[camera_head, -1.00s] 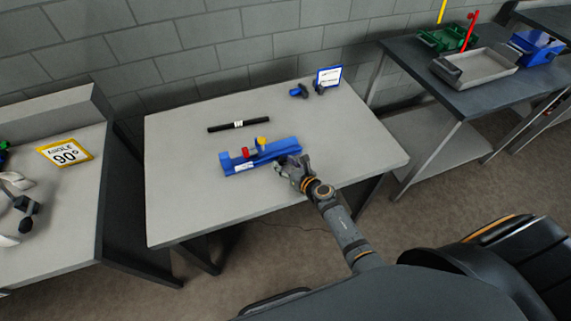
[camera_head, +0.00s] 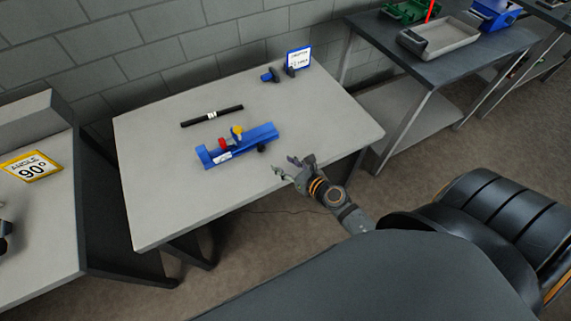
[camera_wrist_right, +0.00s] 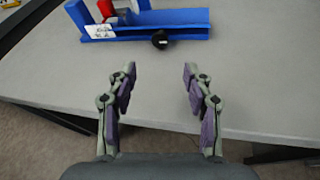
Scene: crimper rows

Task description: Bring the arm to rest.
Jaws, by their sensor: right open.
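My right gripper (camera_head: 287,167) is open and empty at the front right edge of the grey table (camera_head: 180,208). In the right wrist view its two fingers (camera_wrist_right: 158,72) are spread, with nothing between them. The blue crimper fixture (camera_head: 258,138) lies on the table, to the left of the gripper and apart from it. It carries a red part (camera_head: 223,143), a yellow part (camera_head: 237,130) and a black knob (camera_head: 261,148). The fixture also shows beyond the fingertips in the right wrist view (camera_wrist_right: 180,18). My left gripper is not in view.
A black rod (camera_head: 212,116) lies behind the fixture. A small sign (camera_head: 298,59) and a blue-and-black part (camera_head: 270,75) stand at the table's back. A bench with a grey tray (camera_head: 440,38) is at right. A yellow 90° sign (camera_head: 30,167) lies on the left bench.

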